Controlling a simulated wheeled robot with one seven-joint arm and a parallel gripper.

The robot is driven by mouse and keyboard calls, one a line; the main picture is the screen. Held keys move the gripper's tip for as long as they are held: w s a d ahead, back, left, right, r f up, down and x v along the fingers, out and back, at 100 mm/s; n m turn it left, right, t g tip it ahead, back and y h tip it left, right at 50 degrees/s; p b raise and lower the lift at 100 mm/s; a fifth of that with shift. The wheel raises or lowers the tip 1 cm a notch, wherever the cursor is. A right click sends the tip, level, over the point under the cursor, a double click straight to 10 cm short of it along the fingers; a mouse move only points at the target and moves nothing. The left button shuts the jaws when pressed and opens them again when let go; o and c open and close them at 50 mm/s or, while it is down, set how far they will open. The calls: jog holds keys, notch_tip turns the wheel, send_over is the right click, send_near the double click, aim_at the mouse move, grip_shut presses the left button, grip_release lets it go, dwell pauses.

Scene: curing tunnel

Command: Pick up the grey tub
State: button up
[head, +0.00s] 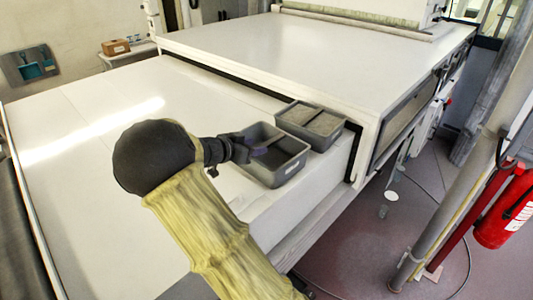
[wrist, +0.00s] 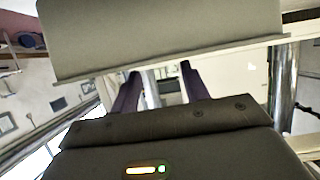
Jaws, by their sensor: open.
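A grey tub (head: 291,171), open at the top and apparently empty, stands near the right edge of the white surface in the head view. My gripper (head: 262,149) is open at its left side, with the dark fingers overlapping the rim in the picture. I cannot tell whether they touch it or straddle the wall. In the wrist view, a broad grey shape with a straight lip, apparently the tub (wrist: 160,35), fills the top.
A second grey tub (head: 333,138) stands right behind the first, close to the tunnel housing (head: 300,50). The white surface (head: 70,190) on the left is clear. A brown box (head: 116,47) is at the back, and a red extinguisher (head: 508,210) hangs at right.

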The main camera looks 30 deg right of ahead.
aim_at(266, 144)
dwell(0.3)
jog(key=shift+p+x, duration=1.1)
jog(key=shift+x, duration=0.9)
jog(key=shift+w+d+f, duration=0.25)
jog(key=shift+w+d, duration=0.15)
jog(key=shift+d, duration=0.1)
grip_shut()
